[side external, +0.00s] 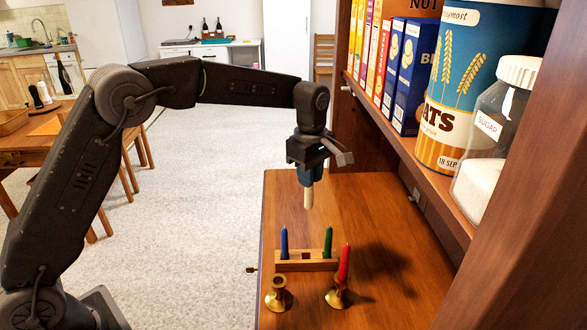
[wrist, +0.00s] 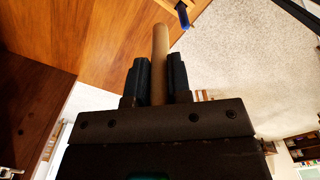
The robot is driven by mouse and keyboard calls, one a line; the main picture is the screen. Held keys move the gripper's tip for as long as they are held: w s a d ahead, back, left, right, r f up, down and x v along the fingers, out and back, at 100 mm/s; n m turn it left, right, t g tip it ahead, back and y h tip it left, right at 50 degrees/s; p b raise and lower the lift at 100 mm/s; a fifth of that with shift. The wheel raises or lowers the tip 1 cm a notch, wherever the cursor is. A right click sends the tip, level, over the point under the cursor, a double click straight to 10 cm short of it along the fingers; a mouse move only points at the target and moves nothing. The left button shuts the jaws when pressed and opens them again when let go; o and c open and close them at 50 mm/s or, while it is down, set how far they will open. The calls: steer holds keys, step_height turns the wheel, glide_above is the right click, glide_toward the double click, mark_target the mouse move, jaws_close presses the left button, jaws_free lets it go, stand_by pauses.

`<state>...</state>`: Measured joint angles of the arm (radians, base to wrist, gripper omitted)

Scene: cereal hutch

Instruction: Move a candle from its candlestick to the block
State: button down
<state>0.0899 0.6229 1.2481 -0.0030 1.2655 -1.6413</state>
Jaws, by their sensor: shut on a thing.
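My gripper (side external: 310,176) is shut on a cream candle (side external: 309,198), which hangs upright above the wooden block (side external: 305,267), clear of it. In the wrist view the cream candle (wrist: 160,60) stands between the two fingers (wrist: 160,82). The block holds a blue candle (side external: 284,243) at its left and a green candle (side external: 328,243) at its right. A red candle (side external: 344,265) stands in the right brass candlestick (side external: 337,297). The left brass candlestick (side external: 277,296) is empty. The blue candle tip (wrist: 183,15) shows at the top of the wrist view.
The wooden counter (side external: 375,225) is mostly clear around the block. A shelf at the right carries cereal boxes (side external: 410,75), an oats tin (side external: 470,85) and a sugar jar (side external: 492,135). The hutch's upright panel stands at the right front.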

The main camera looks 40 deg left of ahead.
step_height(320, 180, down, 16)
stand_by(0.7)
steer(key=shift+a+f, duration=0.1)
steer(key=shift+f, duration=1.6)
stand_by(0.8)
steer(key=c, duration=0.7)
jaws_free()
steer(key=shift+o, duration=0.2)
steer(key=shift+r, duration=2.55)
steer(key=shift+s, duration=0.1)
